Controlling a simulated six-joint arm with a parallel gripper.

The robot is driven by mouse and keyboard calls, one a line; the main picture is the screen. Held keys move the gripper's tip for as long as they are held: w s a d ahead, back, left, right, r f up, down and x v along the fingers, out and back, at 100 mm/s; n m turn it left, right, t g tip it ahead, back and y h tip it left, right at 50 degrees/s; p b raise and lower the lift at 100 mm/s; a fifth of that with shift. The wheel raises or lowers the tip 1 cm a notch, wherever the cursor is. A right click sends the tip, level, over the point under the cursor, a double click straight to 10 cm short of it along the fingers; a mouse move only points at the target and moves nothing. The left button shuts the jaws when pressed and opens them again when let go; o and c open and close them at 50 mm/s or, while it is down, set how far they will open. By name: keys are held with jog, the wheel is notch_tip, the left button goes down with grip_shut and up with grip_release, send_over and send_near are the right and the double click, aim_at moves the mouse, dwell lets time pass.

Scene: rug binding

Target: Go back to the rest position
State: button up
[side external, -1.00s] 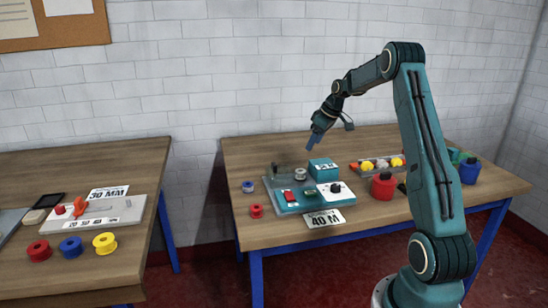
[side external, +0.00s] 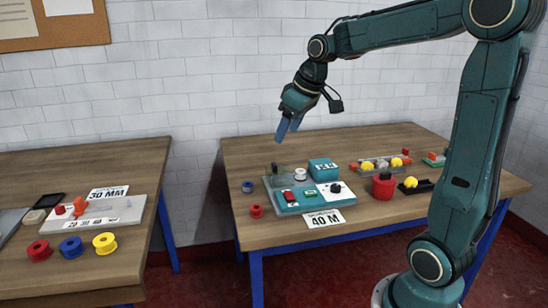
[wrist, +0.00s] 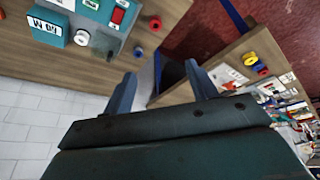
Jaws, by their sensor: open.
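My gripper (side external: 288,128) hangs in the air above the back left part of the right-hand table (side external: 360,223), pointing down. Its blue fingers look close together in the side view. In the wrist view the two fingers (wrist: 160,88) stand apart with nothing between them, so it is open and empty. It touches nothing. Below it lies the teal and grey machine board (side external: 290,208) with a red switch, a dial and a teal box.
A 40 M card (side external: 324,218), a red spool (side external: 256,211), a blue spool (side external: 248,186) and a red pot (side external: 383,187) stand around the board. The left table (side external: 100,265) holds red, blue and yellow spools and a 30 MM card. A white brick wall (side external: 200,90) is behind.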

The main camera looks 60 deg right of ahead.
jog(key=s+a+f, duration=0.1)
jog(key=s+a, duration=0.6)
jog(key=s, duration=0.2)
jog(key=s+a+f+t, duration=0.1)
jog(key=s+a, duration=0.6)
jog(key=s, duration=0.3)
jog(key=shift+f, duration=0.2)
